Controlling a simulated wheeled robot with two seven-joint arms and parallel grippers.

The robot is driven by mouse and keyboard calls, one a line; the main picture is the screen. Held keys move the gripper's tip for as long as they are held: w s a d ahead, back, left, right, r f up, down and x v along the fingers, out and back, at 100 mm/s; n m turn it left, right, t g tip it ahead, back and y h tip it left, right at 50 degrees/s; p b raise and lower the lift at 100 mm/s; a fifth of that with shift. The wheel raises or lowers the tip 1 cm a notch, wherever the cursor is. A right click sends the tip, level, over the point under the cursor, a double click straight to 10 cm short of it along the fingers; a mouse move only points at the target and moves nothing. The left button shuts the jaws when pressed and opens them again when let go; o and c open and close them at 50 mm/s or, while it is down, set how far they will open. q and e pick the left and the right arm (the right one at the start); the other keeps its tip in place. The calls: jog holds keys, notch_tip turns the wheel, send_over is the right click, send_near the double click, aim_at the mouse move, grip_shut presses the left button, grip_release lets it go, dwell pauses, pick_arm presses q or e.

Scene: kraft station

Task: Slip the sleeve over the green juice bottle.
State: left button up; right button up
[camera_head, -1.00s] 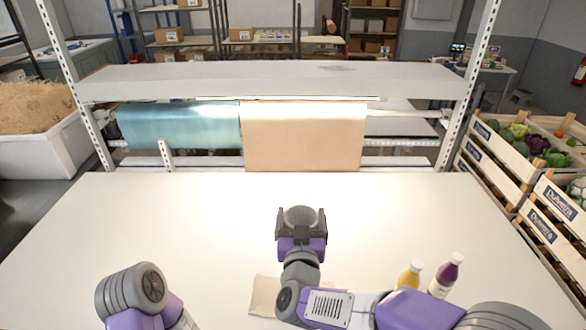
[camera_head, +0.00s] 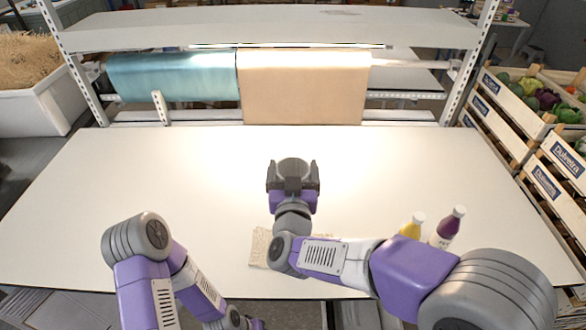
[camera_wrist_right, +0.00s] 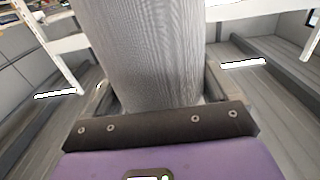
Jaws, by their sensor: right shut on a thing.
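My right gripper (camera_head: 293,186) is shut on a grey, finely ribbed tube, which looks like the sleeve (camera_wrist_right: 150,50), and holds it over the middle of the table. The tube fills the centre of the right wrist view, standing between the fingers. In the head view only a small grey curved part of it shows at the jaws, and I cannot see whether anything is inside it. No green juice bottle shows. My left arm is at the lower left of the head view, and its gripper is out of the picture.
A yellow bottle (camera_head: 413,226) and a purple bottle (camera_head: 447,228) stand at the right, partly behind my right arm. A beige sheet (camera_head: 261,246) lies partly under that arm. Teal (camera_head: 172,77) and brown (camera_head: 303,88) rolls hang behind the table (camera_head: 120,180). Its left and back are clear.

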notch_tip(320, 180, down, 20)
jog(key=b, duration=1.7)
dwell(0.5)
jog(key=o, duration=0.4)
jog(key=shift+o, duration=0.2)
jog(key=s+p, duration=0.1)
jog(key=s, duration=0.6)
jog(key=shift+s, duration=0.25)
